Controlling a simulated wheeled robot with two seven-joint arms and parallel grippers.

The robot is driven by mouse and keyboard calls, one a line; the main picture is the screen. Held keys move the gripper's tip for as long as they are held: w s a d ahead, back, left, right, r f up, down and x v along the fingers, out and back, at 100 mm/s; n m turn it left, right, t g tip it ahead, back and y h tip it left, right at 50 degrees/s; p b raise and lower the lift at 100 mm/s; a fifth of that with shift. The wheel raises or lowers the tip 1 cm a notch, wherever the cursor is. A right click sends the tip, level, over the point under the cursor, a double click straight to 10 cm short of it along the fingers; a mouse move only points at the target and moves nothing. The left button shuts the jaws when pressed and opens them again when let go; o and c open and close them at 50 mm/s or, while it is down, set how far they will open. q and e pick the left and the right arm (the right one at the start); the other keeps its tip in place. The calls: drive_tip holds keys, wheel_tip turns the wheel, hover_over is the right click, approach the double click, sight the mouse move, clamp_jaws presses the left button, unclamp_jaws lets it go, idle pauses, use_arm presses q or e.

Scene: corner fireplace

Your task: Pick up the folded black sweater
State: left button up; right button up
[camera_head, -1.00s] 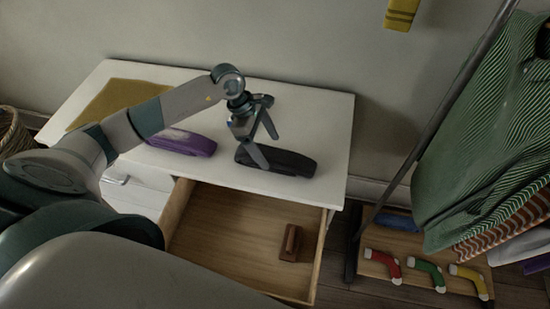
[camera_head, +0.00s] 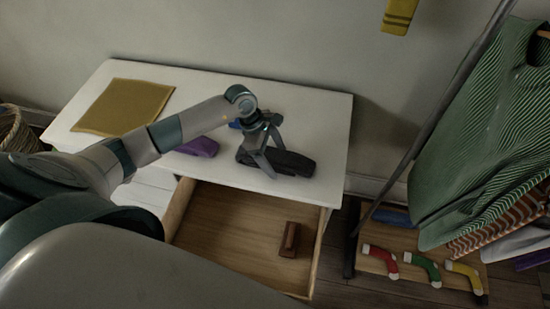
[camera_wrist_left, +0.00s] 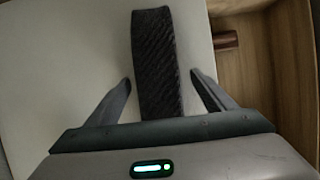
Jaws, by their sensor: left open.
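The folded black sweater (camera_head: 292,163) lies on the white dresser top near its front right edge. In the left wrist view the sweater (camera_wrist_left: 156,60) is a dark ribbed strip running between the two fingers. My left gripper (camera_head: 271,160) is open, with its fingers pointing down on either side of the sweater's left part. The wrist view shows the left gripper (camera_wrist_left: 160,88) with a gap between each finger and the sweater. My right gripper is not in view.
An open wooden drawer (camera_head: 235,225) juts out below the top, with a brown object (camera_head: 290,240) inside. A purple folded item (camera_head: 200,147) and a mustard cloth (camera_head: 125,106) lie left. A clothes rack with a green striped garment (camera_head: 485,130) stands right.

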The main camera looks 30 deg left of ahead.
sight(281, 157)
use_arm(q)
drive_tip(key=c, duration=1.4)
drive_tip(key=shift+r, duration=0.1)
drive_tip(key=shift+c, duration=0.2)
drive_tip(key=shift+w+r+b, duration=0.1)
drive_tip(key=shift+r+b, duration=0.35)
drive_tip(key=r+b, duration=0.1)
drive_tip(key=d+r+b, duration=0.1)
drive_tip(key=r, duration=0.1)
drive_tip(key=shift+r, duration=0.1)
drive_tip(key=s+d+r+b, duration=0.3)
drive_tip(key=d+r, duration=0.3)
drive_tip(key=d, duration=0.4)
drive_tip(key=shift+s+r+b, duration=0.35)
drive_tip(key=shift+r+b, duration=0.05)
drive_tip(key=shift+b, duration=0.05)
